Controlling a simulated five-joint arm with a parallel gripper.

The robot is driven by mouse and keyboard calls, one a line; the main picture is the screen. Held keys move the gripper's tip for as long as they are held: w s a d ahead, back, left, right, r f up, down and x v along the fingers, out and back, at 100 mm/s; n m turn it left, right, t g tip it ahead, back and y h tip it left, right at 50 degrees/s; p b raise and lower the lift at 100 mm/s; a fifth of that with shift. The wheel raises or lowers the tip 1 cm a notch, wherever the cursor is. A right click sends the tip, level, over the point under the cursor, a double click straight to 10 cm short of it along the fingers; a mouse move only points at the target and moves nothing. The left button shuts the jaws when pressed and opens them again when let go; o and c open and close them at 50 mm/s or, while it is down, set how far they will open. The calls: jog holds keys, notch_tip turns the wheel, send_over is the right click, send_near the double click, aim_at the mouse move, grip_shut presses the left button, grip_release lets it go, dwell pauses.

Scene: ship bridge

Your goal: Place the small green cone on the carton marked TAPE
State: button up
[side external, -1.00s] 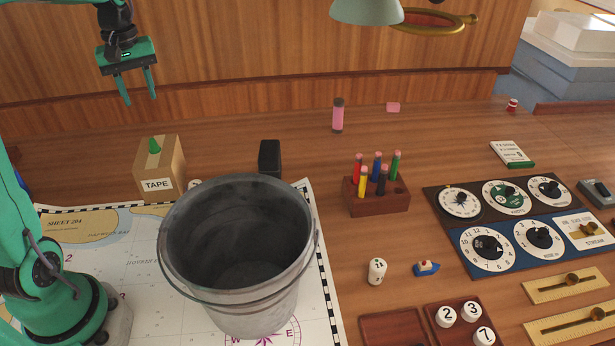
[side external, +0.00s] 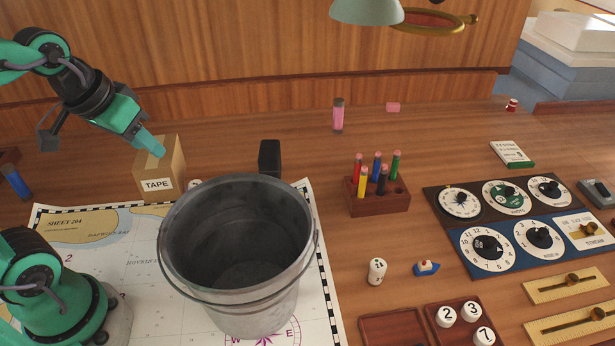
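The cardboard carton marked TAPE (side external: 172,172) stands upright at the left, at the chart's back edge. My gripper (side external: 154,148) comes in from the upper left, tilted, with its fingertips at the carton's top. The fingers overlap in this view, so I cannot tell whether they are open or shut. The small green cone does not show now. It stood on top of the carton a second ago, where the fingers now cover the view. I cannot tell whether the fingers touch or hold it.
A large grey bucket (side external: 240,310) stands on the chart (side external: 110,245), right of the carton. A black block (side external: 269,158) is behind the bucket. A pencil holder (side external: 378,203) stands further right. A blue cylinder (side external: 16,182) is at the far left. The table's back middle is mostly clear.

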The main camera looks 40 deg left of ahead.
jog(key=shift+s+d+f+m+t, duration=0.3)
jog(key=shift+s+d+f+m, duration=0.2)
jog(key=shift+s+d+m, duration=0.3)
